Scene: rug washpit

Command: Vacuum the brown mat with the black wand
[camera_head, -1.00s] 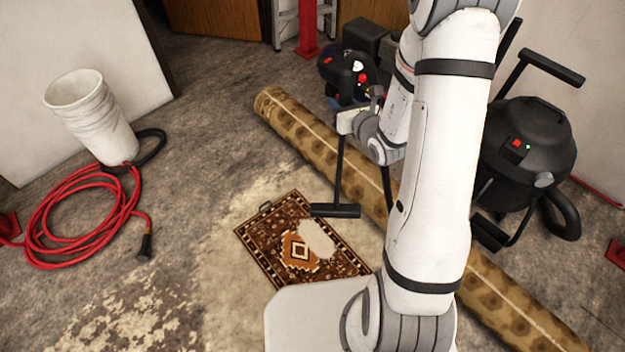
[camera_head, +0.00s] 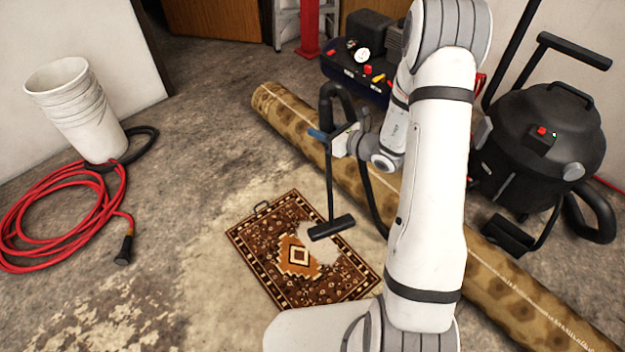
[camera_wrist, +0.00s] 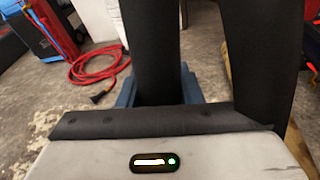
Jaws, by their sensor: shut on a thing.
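The brown patterned mat (camera_head: 285,262) lies flat on the concrete floor in the head view, with a pale dusty patch (camera_head: 325,248) on its right part. My gripper (camera_head: 325,135) is shut on the black wand (camera_head: 330,190), above the mat's far side. The wand hangs down nearly upright, and its wide head (camera_head: 332,227) is over the pale patch. I cannot tell whether the head touches the mat. In the wrist view the black wand (camera_wrist: 150,50) rises between the blue fingers, which are partly hidden behind it.
A rolled tan rug (camera_head: 300,125) lies diagonally behind the mat. White buckets (camera_head: 75,110) and a coiled red hose (camera_head: 60,215) are at left.

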